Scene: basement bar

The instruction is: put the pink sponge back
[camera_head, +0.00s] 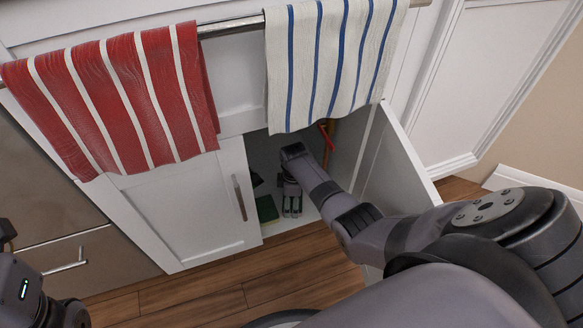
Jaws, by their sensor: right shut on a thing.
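My right gripper (291,201) reaches down into the open cabinet under the counter, close to its floor. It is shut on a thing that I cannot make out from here. No pink sponge can be made out in this view. The cabinet's right door (397,165) stands open and its left door (205,205) is shut. A dark grey part of my left arm shows at the lower left edge, and I cannot tell how its gripper stands.
A green thing (266,209) lies on the cabinet floor just left of my right gripper. A red thing (326,135) is at the cabinet's upper right. A red striped towel (120,100) and a blue striped towel (325,60) hang from the rail (232,27) above.

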